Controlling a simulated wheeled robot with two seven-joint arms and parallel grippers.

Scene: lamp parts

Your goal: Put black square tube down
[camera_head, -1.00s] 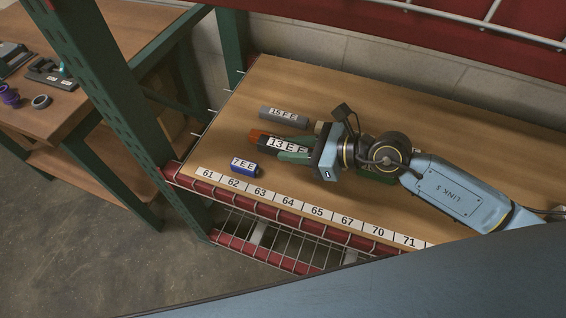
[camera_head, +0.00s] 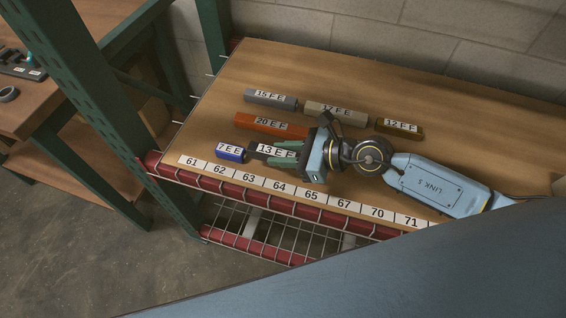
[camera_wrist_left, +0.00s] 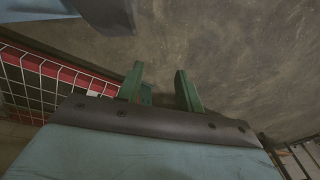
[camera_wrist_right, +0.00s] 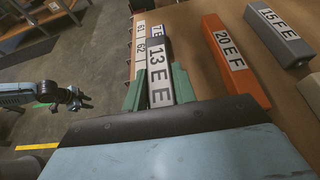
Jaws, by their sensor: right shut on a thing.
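The black square tube (camera_head: 259,157), labelled 13 E E, is held at the front of the shelf top, behind the number strip and to the right of the blue 7 E tube (camera_head: 230,153). My right gripper (camera_head: 282,158) is shut on it. In the right wrist view the tube (camera_wrist_right: 157,53) lies between the green fingers (camera_wrist_right: 157,90). Whether the tube touches the wood cannot be told. My left gripper (camera_wrist_left: 160,88) shows only in the left wrist view, with its fingers apart, empty, over the floor.
An orange 20 E F tube (camera_head: 255,124), a grey 15 F E tube (camera_head: 270,98), a beige tube (camera_head: 336,112) and a brown 12 E F tube (camera_head: 400,128) lie behind. The numbered strip (camera_head: 250,179) runs along the front edge. A green post (camera_head: 85,85) stands left.

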